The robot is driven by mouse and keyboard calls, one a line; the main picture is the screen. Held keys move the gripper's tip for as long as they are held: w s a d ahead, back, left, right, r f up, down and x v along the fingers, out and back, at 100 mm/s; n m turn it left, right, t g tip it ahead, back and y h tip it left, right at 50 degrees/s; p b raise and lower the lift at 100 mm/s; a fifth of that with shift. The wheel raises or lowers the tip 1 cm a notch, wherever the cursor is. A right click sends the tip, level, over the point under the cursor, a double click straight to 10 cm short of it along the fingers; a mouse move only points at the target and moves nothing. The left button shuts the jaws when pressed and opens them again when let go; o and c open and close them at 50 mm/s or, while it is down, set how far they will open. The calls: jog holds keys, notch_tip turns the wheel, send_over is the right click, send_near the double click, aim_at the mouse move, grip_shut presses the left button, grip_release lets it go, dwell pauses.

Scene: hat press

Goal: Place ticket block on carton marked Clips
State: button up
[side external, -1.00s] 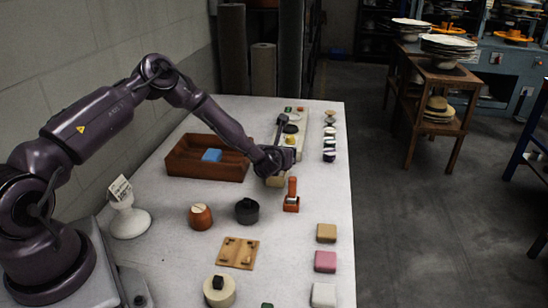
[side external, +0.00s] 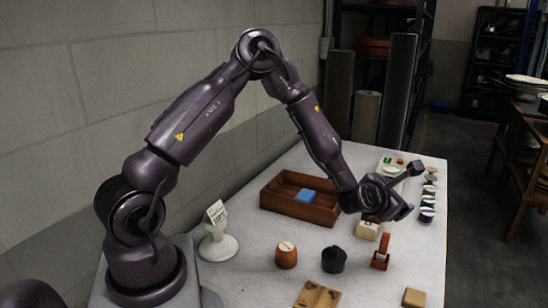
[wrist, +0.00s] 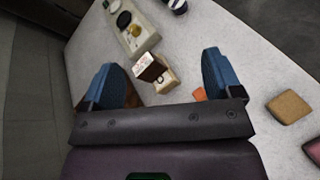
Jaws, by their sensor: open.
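My gripper (wrist: 170,82) is open, its two blue fingers spread wide. In the wrist view a small brown block with a white, red-marked face (wrist: 149,67), apparently the ticket block, shows between the fingers. It overlaps a cream box (wrist: 166,84), perhaps the carton; I cannot tell if it rests on it, and no lettering is readable. In the side view the gripper (side external: 402,204) is above and slightly right of the cream box (side external: 367,230). The block is not distinguishable there.
A brown tray (side external: 278,205) holds a blue block. An orange upright piece (side external: 381,254) stands close right of the cream box. Orange and black pots (side external: 333,260), a white card stand (side external: 217,243) and a tan box (side external: 414,298) stand nearer. Small round items line the right edge.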

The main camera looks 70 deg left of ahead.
jog(key=s+d+r+m+g+h, duration=0.1)
jog(key=s+d+r+m+h, duration=0.25)
jog(key=r+m, duration=0.5)
jog(key=s+d+r+m+h, duration=0.3)
jog(key=s+d+r+m, duration=0.2)
jog(key=m, duration=0.7)
jog(key=s+a+r+m+g, duration=0.1)
jog(key=s+r+m+g, duration=0.1)
jog(key=s+m, duration=0.6)
jog(key=s+r+m+g, duration=0.2)
jog(key=s+m, duration=0.6)
jog(key=s, duration=0.7)
jog(key=shift+a+g, duration=0.35)
jog(key=shift+g, duration=0.45)
jog(key=shift+r+y, duration=0.1)
jog(key=shift+y, duration=0.15)
